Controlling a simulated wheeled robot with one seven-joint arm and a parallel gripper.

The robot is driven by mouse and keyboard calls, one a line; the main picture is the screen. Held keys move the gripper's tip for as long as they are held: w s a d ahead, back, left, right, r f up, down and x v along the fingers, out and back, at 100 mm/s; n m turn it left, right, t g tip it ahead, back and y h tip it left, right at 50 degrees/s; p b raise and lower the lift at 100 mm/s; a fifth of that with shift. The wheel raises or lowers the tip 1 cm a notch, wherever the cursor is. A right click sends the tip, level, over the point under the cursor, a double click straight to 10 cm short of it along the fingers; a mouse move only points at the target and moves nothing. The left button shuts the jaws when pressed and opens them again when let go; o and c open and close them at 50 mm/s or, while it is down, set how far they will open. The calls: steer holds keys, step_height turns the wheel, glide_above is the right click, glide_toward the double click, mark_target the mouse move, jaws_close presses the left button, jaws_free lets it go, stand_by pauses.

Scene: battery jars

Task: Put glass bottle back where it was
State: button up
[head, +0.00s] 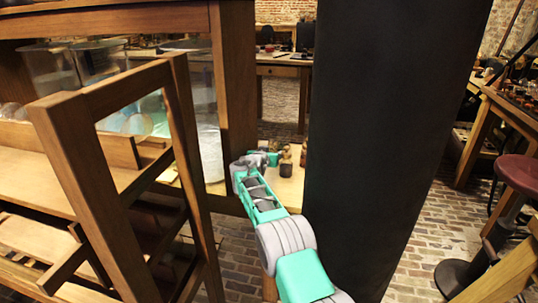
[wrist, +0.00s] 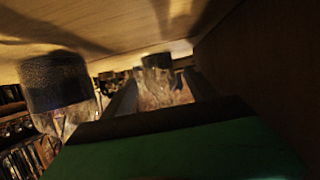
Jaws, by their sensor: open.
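Small bottles (head: 286,168) stand on a pale wooden ledge beside the black column in the head view. My gripper (head: 256,160) is at this ledge, just left of them. In the wrist view, one clear glass bottle (wrist: 160,82) with a dark end shows between my open fingers (wrist: 163,95). I cannot tell whether the fingers touch it. A second glass bottle (wrist: 58,88) with a dark end is outside the fingers, at the left. Which bottle the task means cannot be told.
A wooden shelf frame (head: 85,165) and a cabinet post (head: 233,85) stand left of my arm. A wide black column (head: 385,120) is close on the right. A dark wooden wall (wrist: 265,75) borders the gripper in the wrist view. A red stool (head: 518,175) stands far right.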

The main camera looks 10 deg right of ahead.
steer(key=shift+p, duration=0.4)
steer(key=v, duration=0.7)
steer(key=shift+s+a+f, duration=0.15)
steer(key=shift+s+a, duration=0.2)
steer(key=shift+s, duration=0.05)
